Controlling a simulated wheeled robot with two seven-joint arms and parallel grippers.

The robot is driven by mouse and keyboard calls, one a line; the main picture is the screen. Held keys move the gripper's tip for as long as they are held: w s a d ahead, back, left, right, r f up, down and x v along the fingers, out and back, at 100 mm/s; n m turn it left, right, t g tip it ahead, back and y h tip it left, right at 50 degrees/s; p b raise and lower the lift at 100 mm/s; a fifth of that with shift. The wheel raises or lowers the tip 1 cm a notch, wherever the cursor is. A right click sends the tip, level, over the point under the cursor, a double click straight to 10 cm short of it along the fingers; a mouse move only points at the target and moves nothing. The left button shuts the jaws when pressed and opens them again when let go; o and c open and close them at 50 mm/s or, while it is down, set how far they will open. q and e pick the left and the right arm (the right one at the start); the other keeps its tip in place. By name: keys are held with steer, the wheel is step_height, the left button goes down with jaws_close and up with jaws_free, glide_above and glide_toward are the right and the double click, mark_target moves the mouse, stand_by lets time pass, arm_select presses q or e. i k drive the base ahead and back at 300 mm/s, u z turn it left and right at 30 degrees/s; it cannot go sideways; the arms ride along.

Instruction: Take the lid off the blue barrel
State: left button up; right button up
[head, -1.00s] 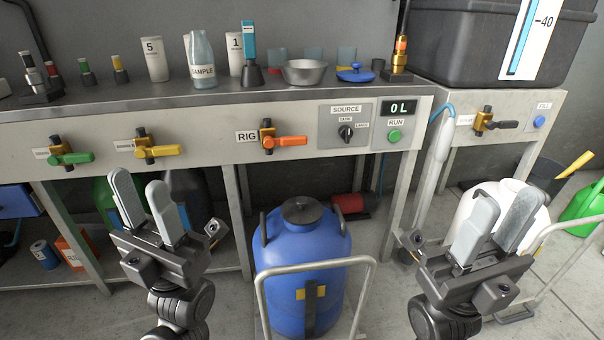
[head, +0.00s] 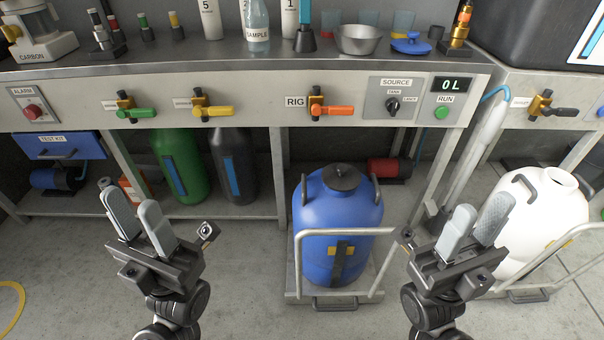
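The blue barrel (head: 320,215) stands upright on a low trolley (head: 375,290) on the floor in front of the bench. Its dark round lid (head: 341,177) with a small knob sits on top. Two dark handles flank the lid. My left gripper (head: 134,221) is open and empty, left of the barrel. My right gripper (head: 474,229) is open and empty, right of the barrel, in front of the white barrel. Neither gripper touches the barrel or the lid.
The trolley's grey handle bar (head: 345,232) crosses in front of the blue barrel. The bench (head: 240,90) overhangs behind, with valves and a RUN panel. A white barrel (head: 545,215) without a lid stands at the right. Green (head: 178,160) and black containers stand under the bench.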

mark_target(341, 176)
steer(key=u, duration=1.85)
steer(key=i, duration=0.2)
steer(key=z, duration=1.25)
steer(key=i, duration=0.5)
steer(key=u, duration=0.05)
